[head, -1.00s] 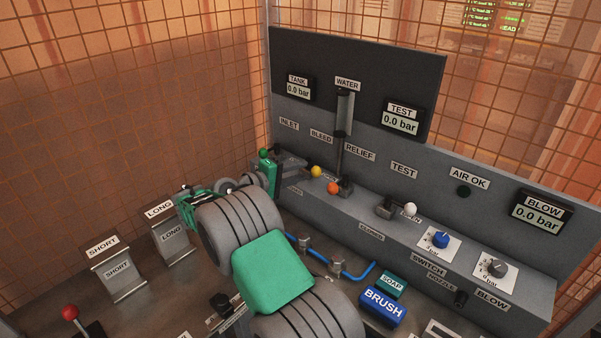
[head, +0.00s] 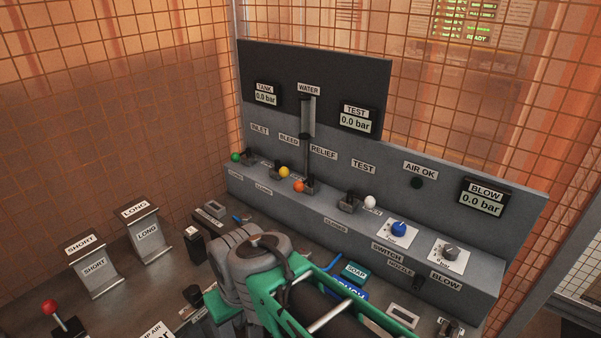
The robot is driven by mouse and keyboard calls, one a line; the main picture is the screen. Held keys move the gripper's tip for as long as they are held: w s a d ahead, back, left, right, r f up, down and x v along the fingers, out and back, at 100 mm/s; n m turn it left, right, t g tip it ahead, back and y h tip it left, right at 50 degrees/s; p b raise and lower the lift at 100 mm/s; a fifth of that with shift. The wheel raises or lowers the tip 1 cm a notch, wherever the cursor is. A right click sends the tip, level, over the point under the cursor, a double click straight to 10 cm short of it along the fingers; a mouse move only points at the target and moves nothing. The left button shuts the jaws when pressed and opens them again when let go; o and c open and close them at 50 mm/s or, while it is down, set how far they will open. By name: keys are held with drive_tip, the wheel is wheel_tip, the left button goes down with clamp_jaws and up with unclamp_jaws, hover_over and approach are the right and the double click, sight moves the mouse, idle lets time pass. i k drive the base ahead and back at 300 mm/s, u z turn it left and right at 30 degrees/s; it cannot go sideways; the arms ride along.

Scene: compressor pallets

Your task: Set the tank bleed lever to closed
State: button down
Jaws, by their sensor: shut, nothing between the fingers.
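The bleed lever with its yellow ball knob (head: 284,172) is on the grey ledge under the BLEED label (head: 289,139). Its handle points to the right from its dark base. A CLOSED label (head: 263,189) is on the ledge front below the base. The tank display (head: 265,94) above reads 0.0 bar. My arm's grey and green links fill the lower middle, well in front of the lever and apart from it. I cannot make out my gripper's fingers; they are hidden or out of frame.
A green knob (head: 235,157) is left of the bleed lever. An orange knob (head: 299,186) is close on its right. A white knob (head: 370,202) and a blue dial (head: 398,229) are further right. SHORT and LONG stands (head: 148,238) are at left.

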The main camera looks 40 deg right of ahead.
sight(284, 172)
drive_tip(key=k, duration=0.2)
drive_tip(key=u, duration=1.15)
drive_tip(key=i, duration=0.65)
drive_tip(key=z, duration=0.55)
